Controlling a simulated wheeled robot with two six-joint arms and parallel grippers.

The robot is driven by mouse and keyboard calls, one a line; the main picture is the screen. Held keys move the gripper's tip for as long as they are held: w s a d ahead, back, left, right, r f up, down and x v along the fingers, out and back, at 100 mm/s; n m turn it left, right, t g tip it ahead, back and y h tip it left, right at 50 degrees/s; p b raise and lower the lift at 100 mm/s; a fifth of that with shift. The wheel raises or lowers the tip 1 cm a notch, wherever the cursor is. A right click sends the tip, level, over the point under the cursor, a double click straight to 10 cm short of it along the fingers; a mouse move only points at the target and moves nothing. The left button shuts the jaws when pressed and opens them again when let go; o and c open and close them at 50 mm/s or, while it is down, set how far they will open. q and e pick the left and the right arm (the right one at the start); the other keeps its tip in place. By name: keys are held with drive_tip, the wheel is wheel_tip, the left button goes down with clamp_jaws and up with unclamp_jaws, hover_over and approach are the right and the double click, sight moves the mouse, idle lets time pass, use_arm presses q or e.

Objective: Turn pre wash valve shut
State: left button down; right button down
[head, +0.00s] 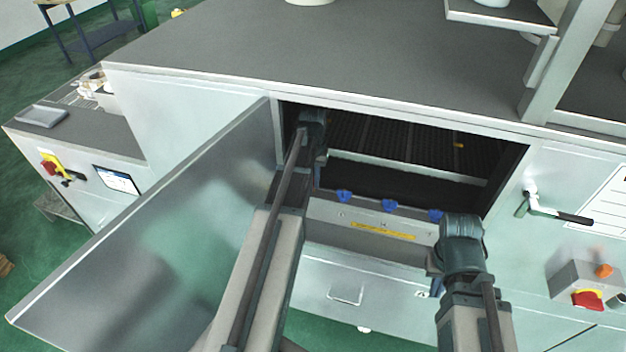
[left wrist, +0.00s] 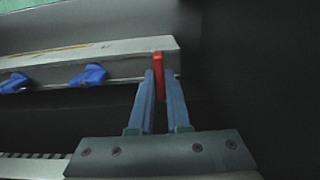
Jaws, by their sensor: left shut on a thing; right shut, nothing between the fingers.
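A row of blue valve handles (head: 390,205) sits along the ledge at the front of the open cabinet bay. Two blue handles (left wrist: 88,75) also show in the left wrist view. A red valve handle (left wrist: 158,62) stands at the end of that ledge, roughly upright in the picture. My left gripper (left wrist: 160,78) is shut on the red handle, one finger on each side. In the head view my left arm reaches into the bay and hides the red handle. My right gripper (head: 436,287) is shut and empty, mostly hidden behind its wrist, in front of the cabinet below the ledge.
The cabinet door (head: 150,245) stands open left of my left arm. A yellow label strip (head: 383,231) is under the blue handles. Right of the bay are a door handle (head: 555,210) and a control box with a red switch (head: 588,300). The grey cabinet top (head: 330,60) is mostly clear.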

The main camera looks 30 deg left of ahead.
sight(313, 182)
idle(0.5)
use_arm(q)
drive_tip(key=c, duration=0.9)
unclamp_jaws()
drive_tip(key=shift+r, duration=0.1)
wheel_tip(313, 182, up, 8)
drive_tip(key=p, duration=0.7)
drive_tip(key=shift+f+p, duration=0.25)
drive_tip(key=shift+p, duration=0.1)
drive_tip(key=shift+d+f, duration=0.1)
drive_tip(key=shift+f, duration=0.05)
drive_tip(key=s+d+f+m+b, duration=0.2)
drive_tip(key=s+d, duration=0.3)
drive_tip(key=d, duration=0.5)
drive_tip(key=s+d+f+m+b, duration=0.2)
drive_tip(key=s+d, duration=0.4)
drive_tip(key=d, duration=0.4)
drive_tip(key=s+d+f+m+y+b, duration=0.1)
drive_tip(key=s+d+f+b, duration=0.3)
drive_tip(key=d, duration=0.6)
drive_tip(key=shift+s+d+f+m+b, duration=0.1)
drive_tip(key=shift+s+d+m+b, duration=0.1)
drive_tip(key=shift+s+m, duration=0.2)
drive_tip(key=shift+s+d+f+m+b, duration=0.1)
drive_tip(key=shift+s+m+b, duration=0.1)
drive_tip(key=shift+s+m, duration=0.15)
